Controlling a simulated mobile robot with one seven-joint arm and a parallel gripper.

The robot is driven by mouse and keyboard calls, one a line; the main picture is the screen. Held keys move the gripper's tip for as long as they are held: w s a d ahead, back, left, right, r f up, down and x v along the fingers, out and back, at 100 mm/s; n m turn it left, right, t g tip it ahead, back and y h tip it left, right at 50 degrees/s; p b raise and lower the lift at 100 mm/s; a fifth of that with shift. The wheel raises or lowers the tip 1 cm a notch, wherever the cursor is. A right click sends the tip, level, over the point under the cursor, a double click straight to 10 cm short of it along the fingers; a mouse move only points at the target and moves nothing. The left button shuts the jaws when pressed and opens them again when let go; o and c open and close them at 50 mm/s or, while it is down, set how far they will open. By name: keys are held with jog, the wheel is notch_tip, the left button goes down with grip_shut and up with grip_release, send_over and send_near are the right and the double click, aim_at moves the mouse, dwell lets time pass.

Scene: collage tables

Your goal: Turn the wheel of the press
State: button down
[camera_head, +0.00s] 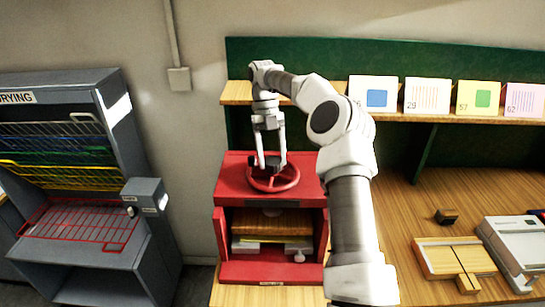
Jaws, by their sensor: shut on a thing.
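The press (233,188) is a red box on the wooden table, with an open front and wooden boards and pale sheets inside. Its red wheel (290,185) lies flat on top. My gripper (270,168) points straight down over the wheel, and its fingers are shut on the wheel at its far side or hub. The fingertips partly hide that part of the wheel, so I cannot tell exactly which part is held.
A drying rack (75,215) with coloured wire shelves stands at the left. Cards (427,95) line the shelf behind. A wooden board (440,258), a small dark block (446,216) and a grey device (515,250) are on the table at right.

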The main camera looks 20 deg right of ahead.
jog(key=shift+n+h, duration=0.4)
jog(key=shift+n, duration=0.6)
jog(key=shift+r+n, duration=0.1)
jog(key=shift+n, duration=0.3)
jog(key=shift+c, duration=0.5)
grip_release()
jog(key=shift+m+y, duration=0.5)
jog(key=shift+m, duration=1)
